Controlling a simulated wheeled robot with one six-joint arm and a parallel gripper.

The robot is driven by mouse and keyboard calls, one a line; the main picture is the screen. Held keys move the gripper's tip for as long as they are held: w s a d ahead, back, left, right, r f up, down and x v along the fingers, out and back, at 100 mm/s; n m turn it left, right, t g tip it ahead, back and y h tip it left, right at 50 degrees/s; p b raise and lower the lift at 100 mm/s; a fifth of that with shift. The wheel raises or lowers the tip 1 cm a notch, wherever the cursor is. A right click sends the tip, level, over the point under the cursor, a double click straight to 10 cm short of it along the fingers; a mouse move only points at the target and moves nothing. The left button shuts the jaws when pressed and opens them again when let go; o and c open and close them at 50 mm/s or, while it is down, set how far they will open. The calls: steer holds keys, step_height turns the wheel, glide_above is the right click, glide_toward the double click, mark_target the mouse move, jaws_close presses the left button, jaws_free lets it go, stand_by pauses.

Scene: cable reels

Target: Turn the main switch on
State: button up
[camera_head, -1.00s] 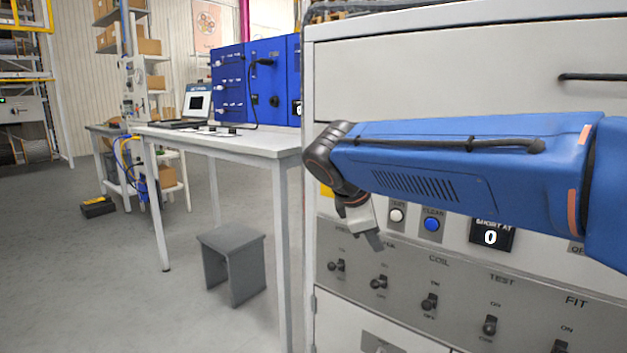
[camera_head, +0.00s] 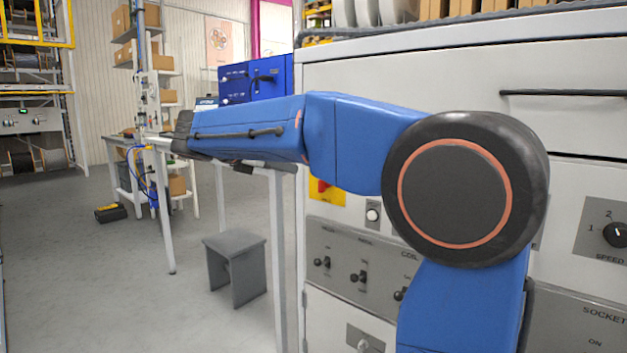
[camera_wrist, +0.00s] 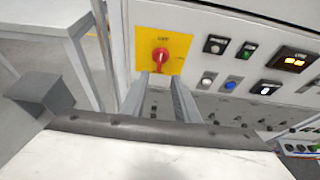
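The main switch (camera_wrist: 160,57) is a red rotary knob on a yellow square plate (camera_wrist: 177,42) on the front of the pale cabinet. Its lettering is too small to read surely, and the knob's exact angle is unclear. In the head view the plate (camera_head: 338,197) shows only in part under my blue arm. My gripper (camera_wrist: 158,76) shows in the wrist view as two grey fingers with a gap between them, empty. Their tips appear just below the red knob in the picture; I cannot tell the distance to it. In the head view the gripper is hidden.
Right of the plate are a white button (camera_wrist: 207,79), a blue button (camera_wrist: 230,85) and lit displays. A row of toggle switches (camera_head: 360,277) lies below. A worktable (camera_wrist: 45,18) and a grey stool (camera_head: 236,265) stand left, with open floor around them.

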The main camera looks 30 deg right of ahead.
mark_target(319, 179)
steer(key=x, duration=1.5)
steer(key=shift+f, duration=0.1)
steer(key=shift+c, duration=0.7)
jaws_close()
